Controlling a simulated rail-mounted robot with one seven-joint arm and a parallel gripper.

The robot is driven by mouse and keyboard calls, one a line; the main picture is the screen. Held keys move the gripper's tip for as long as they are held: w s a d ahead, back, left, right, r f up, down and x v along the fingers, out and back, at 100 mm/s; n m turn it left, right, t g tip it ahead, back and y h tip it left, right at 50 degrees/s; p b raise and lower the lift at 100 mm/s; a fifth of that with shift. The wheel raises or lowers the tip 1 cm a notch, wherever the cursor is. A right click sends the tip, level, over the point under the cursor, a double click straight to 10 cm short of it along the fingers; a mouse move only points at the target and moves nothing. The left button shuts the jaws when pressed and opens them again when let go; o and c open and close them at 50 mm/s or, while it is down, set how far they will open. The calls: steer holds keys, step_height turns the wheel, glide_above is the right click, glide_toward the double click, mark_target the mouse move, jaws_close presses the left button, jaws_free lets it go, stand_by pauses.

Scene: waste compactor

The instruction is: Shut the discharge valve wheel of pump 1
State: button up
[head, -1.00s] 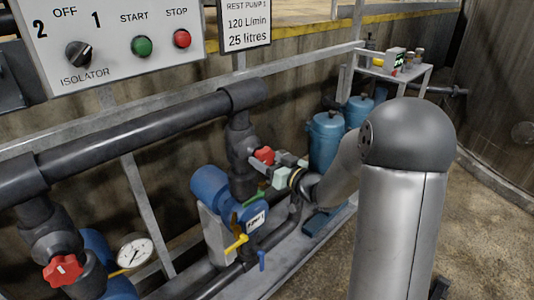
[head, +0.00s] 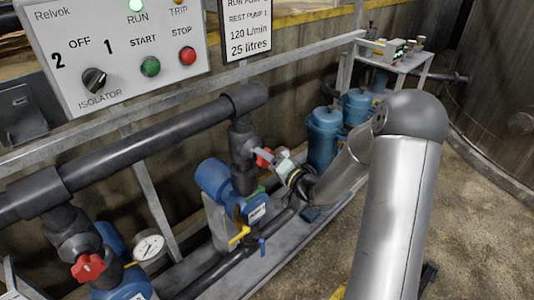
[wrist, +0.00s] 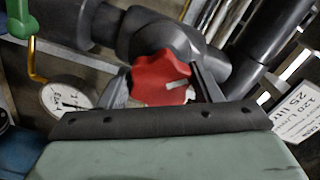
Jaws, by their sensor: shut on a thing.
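The red valve wheel (head: 263,157) sits on the dark vertical pipe above the blue pump (head: 213,179), whose white label is too small to read surely. My gripper (head: 269,156) is shut on this wheel from the right. In the wrist view the lobed red wheel (wrist: 158,78) lies between my two fingers (wrist: 162,88), one on each side; a pale mark shows on its face. The pale green gripper body hides the lower part of that view. A second red wheel (head: 88,267) on the left pipe stands free.
A control panel (head: 120,50) with an isolator knob and lit green RUN lamp hangs behind the pipes. A pressure gauge (head: 149,246), yellow lever (head: 239,235) and blue lever (head: 262,247) are near. Blue canisters (head: 323,137) stand behind my arm. The floor at right is clear.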

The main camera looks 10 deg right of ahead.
steer(key=m+p, duration=0.1)
steer(key=m, duration=0.1)
steer(key=m+p, duration=0.2)
steer(key=shift+r+m, duration=0.2)
steer(key=shift+m, duration=0.1)
steer(key=shift+f+m+p, duration=0.1)
steer(key=shift+m+p, duration=1.3)
steer(key=shift+m, duration=0.6)
steer(key=o, duration=1)
steer(key=b+v, duration=0.2)
steer(key=v, duration=1.5)
steer(key=shift+s, duration=0.2)
